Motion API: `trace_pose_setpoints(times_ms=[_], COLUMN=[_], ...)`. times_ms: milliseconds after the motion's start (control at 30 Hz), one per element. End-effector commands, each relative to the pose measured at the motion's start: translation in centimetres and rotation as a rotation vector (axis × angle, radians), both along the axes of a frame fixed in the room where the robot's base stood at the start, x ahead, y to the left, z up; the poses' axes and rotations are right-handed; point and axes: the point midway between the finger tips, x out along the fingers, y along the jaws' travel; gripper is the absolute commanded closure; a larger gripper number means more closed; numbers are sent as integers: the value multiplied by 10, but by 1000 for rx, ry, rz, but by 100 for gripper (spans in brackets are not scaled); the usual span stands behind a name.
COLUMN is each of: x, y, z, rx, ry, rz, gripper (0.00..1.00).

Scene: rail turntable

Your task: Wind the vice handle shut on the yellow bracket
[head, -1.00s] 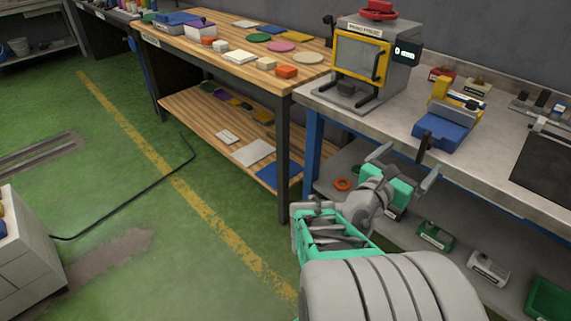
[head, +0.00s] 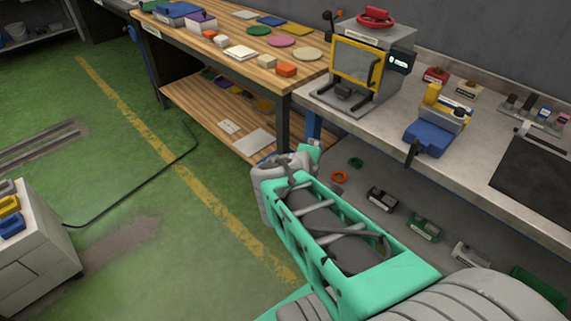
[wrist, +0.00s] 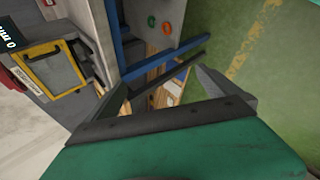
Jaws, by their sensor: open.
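The vice (head: 430,138) stands on the grey bench at right in the head view, with a blue body and grey upper parts. Its dark handle (head: 412,153) hangs at the front, over the bench edge. The yellow bracket (head: 432,94) stands upright at the vice's top; whether the jaws touch it is too small to tell. My gripper (wrist: 165,75) is open and empty in the wrist view, pointing toward the floor and bench legs. In the head view my arm hides its fingers. It is left of the vice and apart from the handle. The wrist view does not show the vice.
A grey machine with a yellow-framed door (head: 355,62) stands left of the vice. A black mat (head: 535,172) lies to the right. The lower shelf holds an orange ring (head: 339,177) and several small blocks. A wooden table (head: 215,65) stands at left, with open green floor before it.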

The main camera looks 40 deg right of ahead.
Motion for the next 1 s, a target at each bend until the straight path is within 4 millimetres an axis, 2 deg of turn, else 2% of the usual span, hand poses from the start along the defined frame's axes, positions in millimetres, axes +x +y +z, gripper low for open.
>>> trace_pose_setpoints(times_ms=[33,200,333,467,867,967,1000], x=[4,12,14,15,16,17,16], y=[10,45,63,71,76,111,134], z=[7,13,16,16,18,31,38], rx=[45,202,281,314,334,468,550], ry=[-19,-69,-86,-92,-96,-106,-101], rz=[-10,-54,-82,-94,-101,-149,-185], gripper=[0,0,0,0,0,0,0])
